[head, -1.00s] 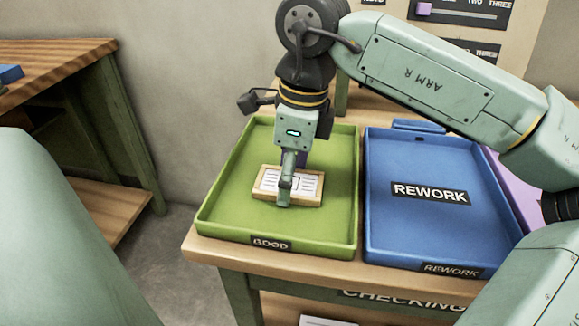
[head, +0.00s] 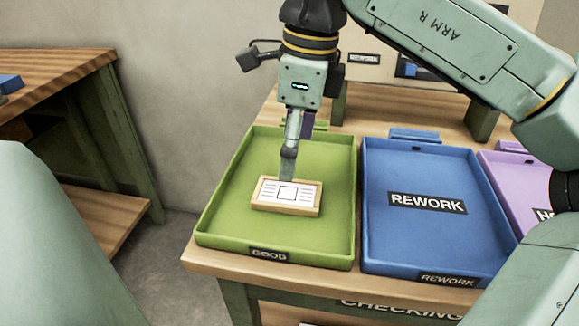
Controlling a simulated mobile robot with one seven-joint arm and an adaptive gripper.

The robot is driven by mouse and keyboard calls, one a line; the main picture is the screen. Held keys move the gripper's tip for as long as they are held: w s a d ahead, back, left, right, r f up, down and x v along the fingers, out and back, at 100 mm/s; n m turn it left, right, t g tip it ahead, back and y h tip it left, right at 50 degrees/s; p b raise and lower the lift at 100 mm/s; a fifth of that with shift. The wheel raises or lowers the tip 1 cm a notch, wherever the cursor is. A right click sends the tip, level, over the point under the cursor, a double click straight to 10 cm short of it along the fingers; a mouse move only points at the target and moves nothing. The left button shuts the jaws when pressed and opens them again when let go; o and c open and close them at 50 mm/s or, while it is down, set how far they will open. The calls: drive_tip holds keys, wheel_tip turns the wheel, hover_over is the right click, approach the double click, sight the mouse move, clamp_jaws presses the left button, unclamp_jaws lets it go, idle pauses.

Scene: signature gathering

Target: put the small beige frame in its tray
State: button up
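My gripper (head: 287,177) points down at the frame's back edge in the picture. Its fingers line up one behind the other, so their opening is hidden. The whole front of the frame shows clear of the fingers. I cannot tell exactly how far the fingertips are above the frame.
A blue tray labelled REWORK (head: 400,245) stands right of the green tray and looks empty. A purple tray (head: 510,175) is partly hidden by my arm at the right. A wooden bench (head: 60,62) stands at the left, across a gap of floor.

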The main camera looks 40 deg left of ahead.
drive_tip(key=r, duration=0.4)
drive_tip(key=shift+w+d+r, duration=0.1)
drive_tip(key=shift+d+r, duration=0.05)
drive_tip(key=shift+d, duration=0.05)
idle(0.4)
